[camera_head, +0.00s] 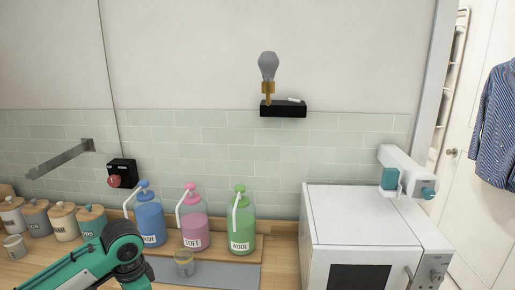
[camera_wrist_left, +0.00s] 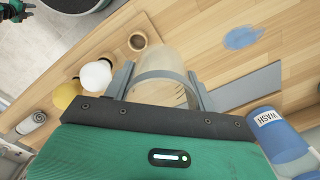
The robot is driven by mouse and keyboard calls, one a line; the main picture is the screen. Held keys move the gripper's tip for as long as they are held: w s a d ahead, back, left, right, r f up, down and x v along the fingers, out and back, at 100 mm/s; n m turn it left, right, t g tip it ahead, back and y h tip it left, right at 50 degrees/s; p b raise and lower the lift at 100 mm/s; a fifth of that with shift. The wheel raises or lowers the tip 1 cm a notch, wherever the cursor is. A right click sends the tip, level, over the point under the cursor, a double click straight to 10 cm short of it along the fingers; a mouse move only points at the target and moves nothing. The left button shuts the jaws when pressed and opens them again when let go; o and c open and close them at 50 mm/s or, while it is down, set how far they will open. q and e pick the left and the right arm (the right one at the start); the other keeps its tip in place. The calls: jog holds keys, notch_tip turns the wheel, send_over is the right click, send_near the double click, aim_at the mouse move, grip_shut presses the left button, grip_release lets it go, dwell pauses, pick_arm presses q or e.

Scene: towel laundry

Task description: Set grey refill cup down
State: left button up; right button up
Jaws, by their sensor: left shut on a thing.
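In the left wrist view a clear cup with a grey band (camera_wrist_left: 165,75) sits between the two grey fingers of my left gripper (camera_wrist_left: 162,88), which is shut on it. Wooden counter shows around the cup; whether its base touches the counter cannot be told. In the head view my left arm comes in at the lower left, and its fingertips are out of sight. A small clear cup with a yellowish lower part (camera_head: 184,263) shows in front of the pink bottle; I cannot tell whether it is the held one. A small teal and dark part, possibly my right gripper (camera_wrist_left: 15,10), shows at the top left corner.
A grey mat (camera_head: 225,274) lies before the blue, pink and green bottles (camera_head: 241,225). Lidded jars (camera_head: 63,222) and a pale cup (camera_head: 14,246) stand left. A white machine (camera_head: 360,235) stands right. The wrist view shows a brown-rimmed cup (camera_wrist_left: 137,41) and a blue patch (camera_wrist_left: 242,37).

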pick_arm(q)
jog(key=s+d+f+n, duration=0.3)
jog(key=s+d+n, duration=0.3)
jog(key=n, duration=0.3)
jog(key=shift+s+d+f, duration=0.15)
jog(key=shift+s+d, duration=0.1)
jog(key=shift+s, duration=0.3)
